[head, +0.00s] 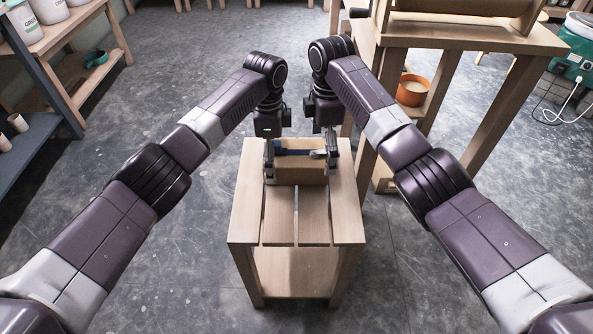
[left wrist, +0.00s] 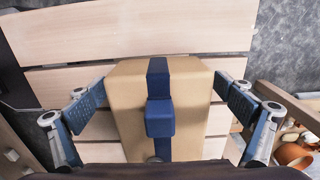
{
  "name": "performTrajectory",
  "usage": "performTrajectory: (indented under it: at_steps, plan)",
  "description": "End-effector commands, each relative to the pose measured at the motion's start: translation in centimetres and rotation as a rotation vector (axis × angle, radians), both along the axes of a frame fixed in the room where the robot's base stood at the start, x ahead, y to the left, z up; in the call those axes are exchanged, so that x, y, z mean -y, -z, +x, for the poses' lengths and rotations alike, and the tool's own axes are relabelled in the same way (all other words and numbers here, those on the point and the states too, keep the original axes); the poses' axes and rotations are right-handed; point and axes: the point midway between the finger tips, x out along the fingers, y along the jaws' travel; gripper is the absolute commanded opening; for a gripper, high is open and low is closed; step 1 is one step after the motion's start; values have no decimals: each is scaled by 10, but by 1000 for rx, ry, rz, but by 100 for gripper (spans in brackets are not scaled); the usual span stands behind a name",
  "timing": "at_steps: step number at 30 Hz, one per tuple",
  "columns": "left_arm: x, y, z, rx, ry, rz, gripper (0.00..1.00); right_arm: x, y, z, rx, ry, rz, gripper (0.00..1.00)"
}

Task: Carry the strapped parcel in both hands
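The strapped parcel (head: 300,174) is a tan box with a dark blue strap. It sits on the far part of a small slatted wooden table (head: 297,233). In the left wrist view the parcel (left wrist: 135,95) shows its blue strap and a blue block (left wrist: 160,118) on the strap. My left gripper (head: 269,157) is at the parcel's left end. Its fingers (left wrist: 163,94) are spread wide, one on each side of the parcel, with the blue block between them. My right gripper (head: 331,158) is at the parcel's right end; its finger opening is not clear.
A taller wooden bench (head: 470,37) stands close behind on the right, with an orange pot (head: 411,91) on its lower shelf. Shelving (head: 62,77) stands at the left. A green container (head: 580,50) is at the far right. The near slats and surrounding floor are clear.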

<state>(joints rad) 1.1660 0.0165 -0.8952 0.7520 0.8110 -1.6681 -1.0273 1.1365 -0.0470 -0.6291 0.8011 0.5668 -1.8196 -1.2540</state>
Motion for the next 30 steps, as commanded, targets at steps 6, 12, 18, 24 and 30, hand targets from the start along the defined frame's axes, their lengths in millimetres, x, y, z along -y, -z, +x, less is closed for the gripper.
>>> performTrajectory:
  at_steps: [6, 12, 18, 24, 30]
  plan:
    - [-1, 1, -1, -3, -1, 2, 97, 1, -1, 1, 3, 4, 0, 100]
    - [-1, -14, 0, -1, -1, 0, 97, 1, -1, 1, 3, 5, -1, 100]
    - [0, -56, 0, 1, 0, -1, 97, 2, -1, 2, 4, 5, -1, 100]
    - [0, -95, 0, 0, -1, 1, 97, 2, -1, 2, 4, 5, -1, 100]
    - [0, -116, 0, -2, -1, 0, 97, 2, -1, 2, 4, 6, -1, 100]
